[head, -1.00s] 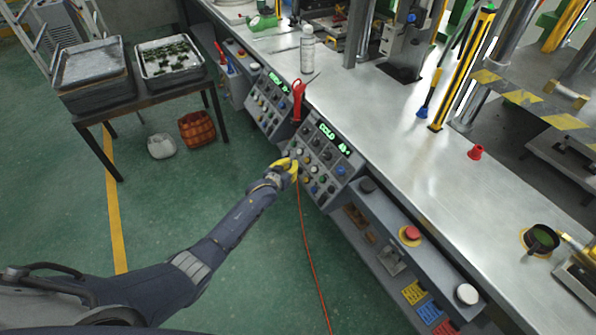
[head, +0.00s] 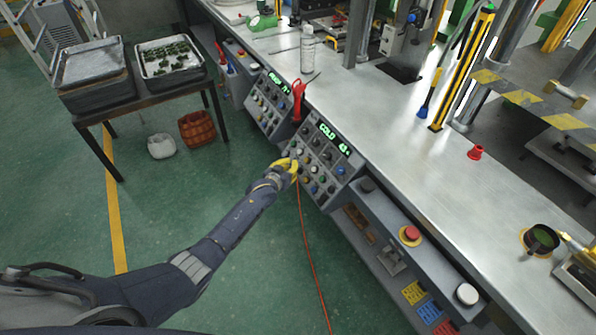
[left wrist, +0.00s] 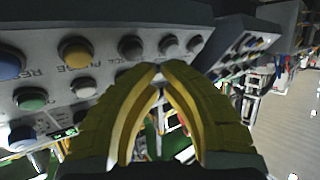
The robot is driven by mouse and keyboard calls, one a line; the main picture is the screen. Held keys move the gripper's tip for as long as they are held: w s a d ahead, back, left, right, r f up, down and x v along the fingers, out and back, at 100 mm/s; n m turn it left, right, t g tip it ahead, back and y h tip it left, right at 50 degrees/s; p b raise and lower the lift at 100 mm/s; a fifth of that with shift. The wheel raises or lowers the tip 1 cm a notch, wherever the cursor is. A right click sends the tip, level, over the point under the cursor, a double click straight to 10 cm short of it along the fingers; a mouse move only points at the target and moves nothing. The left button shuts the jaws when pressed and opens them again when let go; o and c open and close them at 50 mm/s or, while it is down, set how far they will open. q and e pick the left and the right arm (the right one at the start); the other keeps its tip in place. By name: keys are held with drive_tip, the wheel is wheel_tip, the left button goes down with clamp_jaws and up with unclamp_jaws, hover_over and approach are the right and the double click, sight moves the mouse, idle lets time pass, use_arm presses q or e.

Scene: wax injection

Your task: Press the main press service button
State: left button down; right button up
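My left gripper (head: 291,162) has yellow fingers and is at the near-left edge of the control panel (head: 316,165) with the green "COLD" display. In the left wrist view its fingertips (left wrist: 158,70) meet with nothing between them. They are close to a row of panel buttons: a blue one (left wrist: 10,63), a yellow one (left wrist: 75,52) and grey ones (left wrist: 131,47). A green button (left wrist: 31,98) and a pale one (left wrist: 83,87) are in another row. I cannot tell whether the tips touch a button, or which is the service button. My right gripper is out of view.
A second button panel (head: 268,106) stands to the left, with a red-handled tool (head: 298,98) between the panels. A red emergency button (head: 410,235) is on the ledge at right. A spray bottle (head: 307,49) stands on the metal bench (head: 395,125).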

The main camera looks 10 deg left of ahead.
use_arm(q)
drive_tip(key=shift+w+d+f, duration=0.25)
